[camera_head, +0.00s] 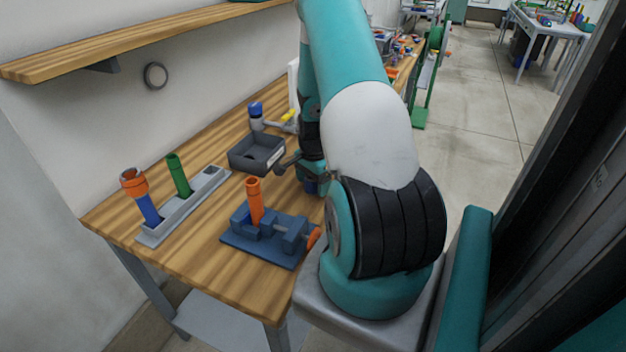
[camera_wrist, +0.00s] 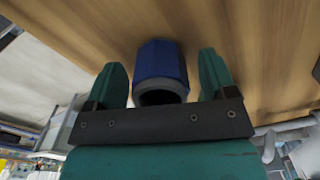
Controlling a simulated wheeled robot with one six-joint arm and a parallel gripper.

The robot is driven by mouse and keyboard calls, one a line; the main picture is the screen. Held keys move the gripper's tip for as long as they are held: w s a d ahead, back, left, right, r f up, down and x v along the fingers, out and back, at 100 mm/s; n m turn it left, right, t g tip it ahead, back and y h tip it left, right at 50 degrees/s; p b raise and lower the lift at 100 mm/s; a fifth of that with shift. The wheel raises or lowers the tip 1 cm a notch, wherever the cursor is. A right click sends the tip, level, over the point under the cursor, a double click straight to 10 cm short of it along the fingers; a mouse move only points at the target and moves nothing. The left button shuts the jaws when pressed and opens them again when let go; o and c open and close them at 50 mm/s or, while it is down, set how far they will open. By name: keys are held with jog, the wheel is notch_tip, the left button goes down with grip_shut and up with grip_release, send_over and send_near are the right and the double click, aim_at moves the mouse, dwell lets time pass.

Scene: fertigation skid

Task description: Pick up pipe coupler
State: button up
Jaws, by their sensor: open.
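A dark blue, hollow, faceted cylinder that looks like the pipe coupler (camera_wrist: 160,62) stands on the wooden bench in the wrist view. Its open end faces the camera. My gripper (camera_wrist: 162,66) is open, with one teal finger on each side of the coupler. A gap shows on both sides, and neither finger appears to touch it. In the head view a small patch of the blue coupler (camera_head: 310,187) shows beside my arm, which hides most of it and the gripper.
On the wooden bench (camera_head: 200,262) stand a blue vise (camera_head: 263,237) holding an orange pipe (camera_head: 254,203), a grey rack (camera_head: 183,212) with a green pipe (camera_head: 178,175) and an orange-topped blue pipe (camera_head: 148,207), and a dark open box (camera_head: 256,155). A shelf (camera_head: 130,45) hangs above.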

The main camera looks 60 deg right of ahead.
jog(key=shift+c, duration=0.2)
jog(key=c, duration=0.9)
jog(key=shift+c, duration=0.2)
